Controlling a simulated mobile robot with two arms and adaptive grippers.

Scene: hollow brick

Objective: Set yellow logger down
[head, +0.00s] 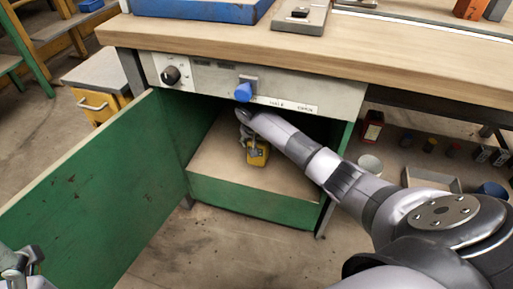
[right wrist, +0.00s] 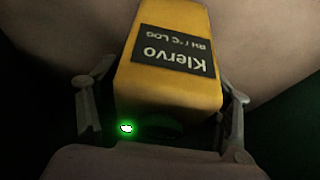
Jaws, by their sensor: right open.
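The yellow logger (head: 257,155) stands on the wooden floor inside the open green cabinet under the workbench. In the right wrist view the logger (right wrist: 170,85) shows a dark label, upside down, reading "Klervo", and a green light glows near its lower edge. My right gripper (head: 246,138) reaches into the cabinet at the logger. In the right wrist view its fingers (right wrist: 163,98) are open, one on either side of the logger. The logger's underside is hidden. My left gripper (head: 20,265) shows only partly at the lower left corner, away from the cabinet.
The green cabinet door (head: 95,185) stands open to the left. A panel with a black knob (head: 171,75) and blue knob (head: 244,90) runs above the opening, close to my right arm. Cans and a tray (head: 432,180) stand under the bench at right.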

